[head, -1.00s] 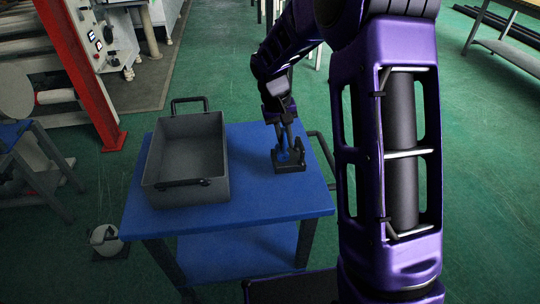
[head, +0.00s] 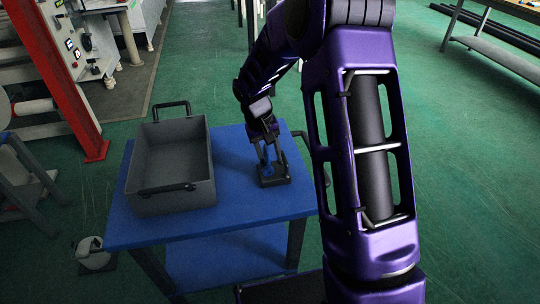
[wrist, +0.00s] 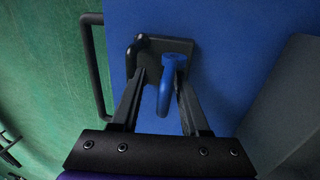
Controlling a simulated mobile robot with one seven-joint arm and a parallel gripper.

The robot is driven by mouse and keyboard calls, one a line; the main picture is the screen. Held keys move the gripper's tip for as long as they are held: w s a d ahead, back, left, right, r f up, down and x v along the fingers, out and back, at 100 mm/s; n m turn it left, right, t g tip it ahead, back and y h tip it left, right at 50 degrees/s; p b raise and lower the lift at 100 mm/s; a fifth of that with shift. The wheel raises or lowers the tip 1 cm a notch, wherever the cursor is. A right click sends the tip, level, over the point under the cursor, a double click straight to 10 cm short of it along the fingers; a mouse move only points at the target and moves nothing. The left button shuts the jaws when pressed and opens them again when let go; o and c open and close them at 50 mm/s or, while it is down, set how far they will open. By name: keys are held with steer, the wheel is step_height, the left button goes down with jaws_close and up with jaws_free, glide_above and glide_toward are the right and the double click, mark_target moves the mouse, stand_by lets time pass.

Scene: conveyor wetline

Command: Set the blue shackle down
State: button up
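The blue shackle (wrist: 165,88) is a curved blue piece at a small black block with an upright hook (wrist: 137,50). It also shows in the head view (head: 268,169), at the black block (head: 274,180) on the blue table. My gripper (wrist: 164,78) points down over the block, with one finger on each side of the shackle. The fingers look apart, with a gap between the left finger and the shackle. The right finger is close beside it; I cannot tell whether they touch. How the shackle meets the block is partly hidden.
A grey open bin with black handles (head: 204,160) stands on the left of the blue table (head: 240,205). A black rail (head: 318,160) runs along the table's right side. A white bucket (head: 93,256) is on the floor at left. The front of the tabletop is clear.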

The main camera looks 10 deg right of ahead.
step_height(320, 180, up, 12)
steer(key=a+p, duration=0.2)
steer(key=shift+a, duration=0.2)
steer(key=shift+f, duration=0.1)
stand_by(0.4)
